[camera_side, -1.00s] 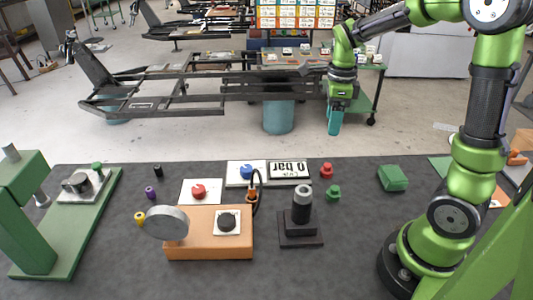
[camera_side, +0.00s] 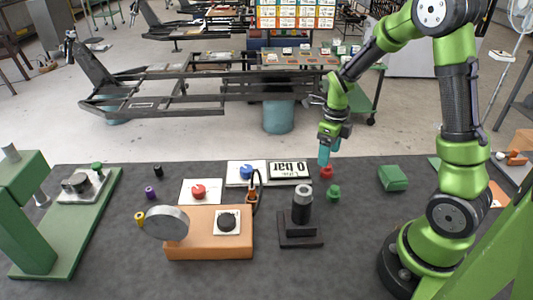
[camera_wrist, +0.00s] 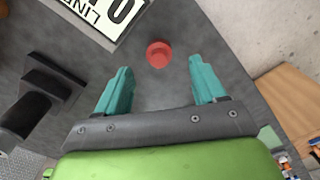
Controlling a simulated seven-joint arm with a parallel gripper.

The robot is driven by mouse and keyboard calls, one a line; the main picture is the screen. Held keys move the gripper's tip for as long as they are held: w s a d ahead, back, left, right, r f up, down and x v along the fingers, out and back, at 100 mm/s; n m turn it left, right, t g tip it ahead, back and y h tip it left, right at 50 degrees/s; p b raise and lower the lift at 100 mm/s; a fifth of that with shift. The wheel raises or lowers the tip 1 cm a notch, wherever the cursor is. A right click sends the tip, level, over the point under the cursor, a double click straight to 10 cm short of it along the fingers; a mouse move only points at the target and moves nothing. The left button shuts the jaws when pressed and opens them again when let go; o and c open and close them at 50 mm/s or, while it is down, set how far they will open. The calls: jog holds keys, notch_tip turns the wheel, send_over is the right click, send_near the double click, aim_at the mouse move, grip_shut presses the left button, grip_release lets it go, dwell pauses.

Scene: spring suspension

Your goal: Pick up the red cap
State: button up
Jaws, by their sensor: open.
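The red cap (camera_side: 327,172) stands on the dark table near its far edge, just right of the pressure display. In the wrist view the red cap (camera_wrist: 159,54) lies ahead of my gripper (camera_wrist: 162,86), roughly centred between the two teal fingers and beyond their tips. The fingers are spread wide and nothing is between them. In the side view my gripper (camera_side: 324,155) points down at the cap from above, its teal tips close to it. The exact gap is hard to tell.
A green cap (camera_side: 333,193) stands just in front of the red cap. A black post on a base (camera_side: 302,208) is front left. The display (camera_side: 289,170) lies left. A green block (camera_side: 392,178) is to the right, with clear table between.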

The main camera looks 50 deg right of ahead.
aim_at(327, 170)
jog(key=shift+s+f, duration=0.15)
jog(key=shift+f, duration=2.6)
jog(key=shift+c, duration=0.5)
jog(key=c, duration=1)
jog(key=shift+c, duration=0.2)
